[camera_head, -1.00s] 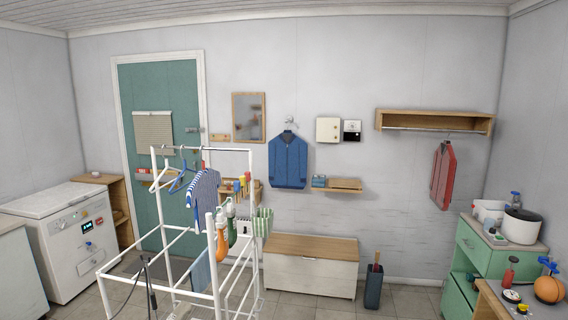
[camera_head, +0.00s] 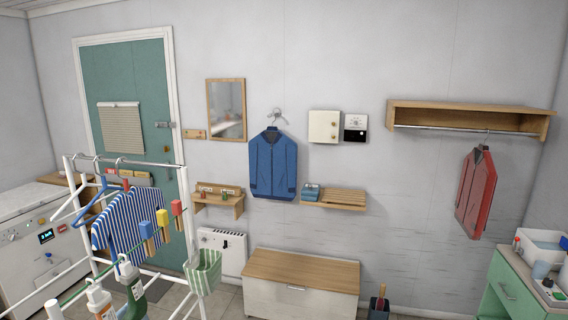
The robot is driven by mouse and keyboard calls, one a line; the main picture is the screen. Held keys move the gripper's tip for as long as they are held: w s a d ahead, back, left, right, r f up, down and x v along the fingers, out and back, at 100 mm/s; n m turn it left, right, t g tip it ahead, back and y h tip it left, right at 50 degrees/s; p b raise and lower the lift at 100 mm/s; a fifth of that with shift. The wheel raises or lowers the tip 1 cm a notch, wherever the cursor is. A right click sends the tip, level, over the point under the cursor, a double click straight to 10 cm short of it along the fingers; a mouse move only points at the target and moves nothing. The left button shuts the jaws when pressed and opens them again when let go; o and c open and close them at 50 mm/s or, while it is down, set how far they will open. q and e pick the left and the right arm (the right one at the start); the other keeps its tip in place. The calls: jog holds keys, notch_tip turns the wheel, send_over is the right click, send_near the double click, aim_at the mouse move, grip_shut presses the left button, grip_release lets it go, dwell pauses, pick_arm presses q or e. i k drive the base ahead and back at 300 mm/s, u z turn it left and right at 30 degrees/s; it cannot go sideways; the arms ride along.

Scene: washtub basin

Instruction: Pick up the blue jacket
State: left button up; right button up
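The blue jacket (camera_head: 273,165) hangs on a dark hanger from a wall hook (camera_head: 277,117), in the middle of the head view. It hangs upright and flat against the grey wall, above and behind a low wooden-topped chest. Neither of my grippers shows in this view, so what they hold cannot be seen.
A white drying rack (camera_head: 120,165) with a striped shirt (camera_head: 128,222), hangers and bottles stands at the near left. The low chest (camera_head: 300,272) is below the jacket. A slatted wall shelf (camera_head: 335,199) is to its right. A red jacket (camera_head: 476,192) hangs farther right.

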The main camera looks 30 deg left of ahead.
aim_at(273, 155)
jog(key=i, duration=1.85)
